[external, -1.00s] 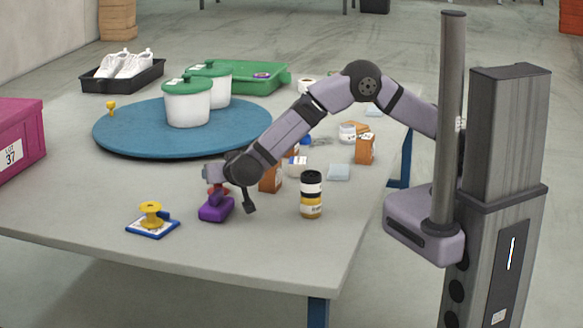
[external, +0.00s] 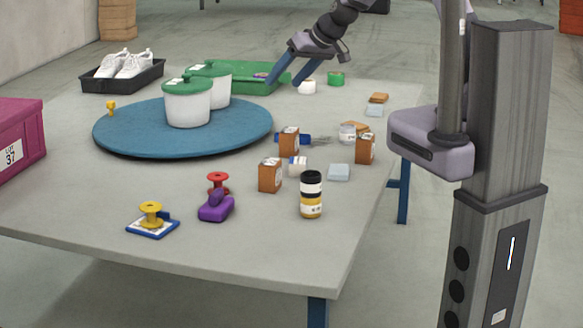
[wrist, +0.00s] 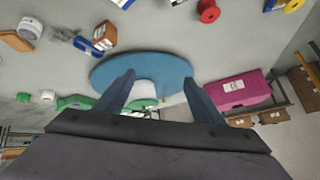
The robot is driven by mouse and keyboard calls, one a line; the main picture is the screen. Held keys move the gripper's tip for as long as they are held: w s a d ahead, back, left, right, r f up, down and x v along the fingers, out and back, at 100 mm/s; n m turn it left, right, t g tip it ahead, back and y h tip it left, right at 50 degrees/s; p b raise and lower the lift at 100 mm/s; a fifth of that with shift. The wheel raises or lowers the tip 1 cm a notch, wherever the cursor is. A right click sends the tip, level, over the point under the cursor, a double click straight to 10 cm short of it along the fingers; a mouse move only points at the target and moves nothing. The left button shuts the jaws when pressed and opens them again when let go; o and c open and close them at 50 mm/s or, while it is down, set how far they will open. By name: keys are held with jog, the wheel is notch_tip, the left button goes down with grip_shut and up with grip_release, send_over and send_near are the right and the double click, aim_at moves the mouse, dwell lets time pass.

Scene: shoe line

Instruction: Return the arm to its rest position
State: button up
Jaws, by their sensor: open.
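My gripper (external: 290,66) is raised over the far part of the table in the external view, near the green tray. Its two blue fingers are spread apart with nothing between them. The fingers also show in the wrist view (wrist: 163,88), apart, with the blue turntable (wrist: 170,68) beyond them. My arm is folded back toward my column, and its upper part leaves the top of the external view.
The table (external: 110,235) holds a blue turntable (external: 235,140) with two white pots, a purple item (external: 216,207), a red spool (external: 217,181), a yellow spool (external: 151,212), a dark-lidded jar (external: 311,195) and several small boxes. A magenta crate (external: 20,130) stands left.

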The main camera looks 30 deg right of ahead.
jog(key=s+d+r+g+h+p, duration=0.2)
jog(key=s+d+g+p, duration=0.1)
jog(key=s+d, duration=0.7)
jog(key=s+d+r+m+g+h+p, duration=0.1)
jog(key=s+d+g+p, duration=0.3)
jog(key=s+d, duration=0.7)
jog(key=shift+s+r+h+p, duration=0.45)
jog(key=shift+s+r, duration=0.15)
jog(key=shift+r, duration=0.25)
